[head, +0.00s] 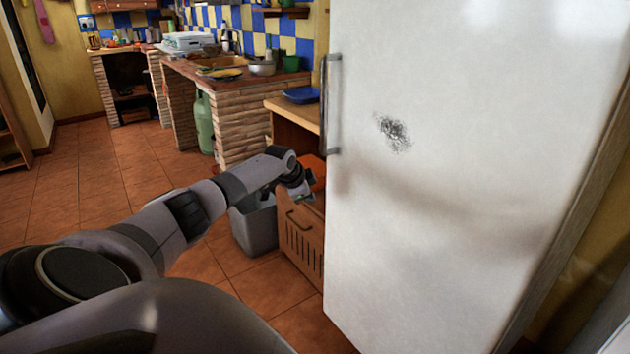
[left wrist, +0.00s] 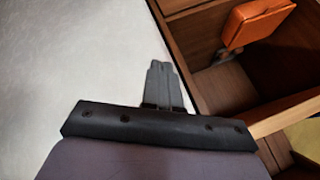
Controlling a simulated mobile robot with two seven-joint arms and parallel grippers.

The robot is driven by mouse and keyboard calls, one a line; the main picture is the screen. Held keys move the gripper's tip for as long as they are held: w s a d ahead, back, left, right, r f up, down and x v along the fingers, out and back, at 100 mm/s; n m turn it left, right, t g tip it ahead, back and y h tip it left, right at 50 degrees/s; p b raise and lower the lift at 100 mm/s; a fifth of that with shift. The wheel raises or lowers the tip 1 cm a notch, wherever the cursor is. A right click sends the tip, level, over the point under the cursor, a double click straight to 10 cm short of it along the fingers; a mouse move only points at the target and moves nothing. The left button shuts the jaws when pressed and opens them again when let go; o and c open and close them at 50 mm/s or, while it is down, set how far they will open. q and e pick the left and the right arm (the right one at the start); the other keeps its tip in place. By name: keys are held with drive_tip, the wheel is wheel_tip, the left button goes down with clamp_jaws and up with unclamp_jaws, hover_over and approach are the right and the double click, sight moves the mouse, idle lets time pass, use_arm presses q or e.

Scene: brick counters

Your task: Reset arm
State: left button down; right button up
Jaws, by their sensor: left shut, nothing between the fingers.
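My left arm reaches in from the lower left in the head view. Its gripper (head: 306,196) is by the left edge of the white fridge (head: 450,200), in front of a wooden cabinet with a drawer (head: 300,238). In the left wrist view the two fingers (left wrist: 163,82) are together and empty. The white fridge side (left wrist: 70,60) fills the left of that view. An open wooden compartment (left wrist: 225,80) with an orange object (left wrist: 255,22) is at its right. My right gripper is not in view.
A grey bin (head: 256,228) stands on the tiled floor beside the cabinet. A blue dish (head: 301,95) is on the cabinet top. A brick counter (head: 235,125) with dishes and a green gas bottle (head: 205,122) are farther back. The floor at the left is clear.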

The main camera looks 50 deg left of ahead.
use_arm(q)
drive_tip(key=s+a+r, duration=0.3)
drive_tip(key=r, duration=0.2)
drive_tip(key=d+f+m+h, duration=0.1)
drive_tip(key=d+f+m, duration=0.1)
drive_tip(key=d+f, duration=1.25)
drive_tip(key=s+d+f+h, duration=0.1)
drive_tip(key=s+d+f, duration=0.3)
drive_tip(key=d, duration=0.6)
drive_tip(key=s+d+f+h, duration=0.2)
drive_tip(key=s+d+f, duration=0.2)
drive_tip(key=d, duration=0.5)
drive_tip(key=s+d+r+n+t, duration=0.2)
drive_tip(key=s+d+r+n, duration=0.1)
drive_tip(key=s+d, duration=0.4)
drive_tip(key=s+d+r+n+t, duration=0.2)
drive_tip(key=s+d+n, duration=0.1)
drive_tip(key=s+d, duration=0.4)
wheel_tip(320, 180, up, 10)
drive_tip(key=a+p, duration=0.1)
drive_tip(key=p, duration=1.2)
drive_tip(key=shift+f+m, duration=0.15)
drive_tip(key=shift+m, duration=0.25)
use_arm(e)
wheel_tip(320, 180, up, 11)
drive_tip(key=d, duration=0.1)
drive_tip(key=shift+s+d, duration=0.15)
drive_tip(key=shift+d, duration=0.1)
use_arm(q)
drive_tip(key=shift+w, duration=0.1)
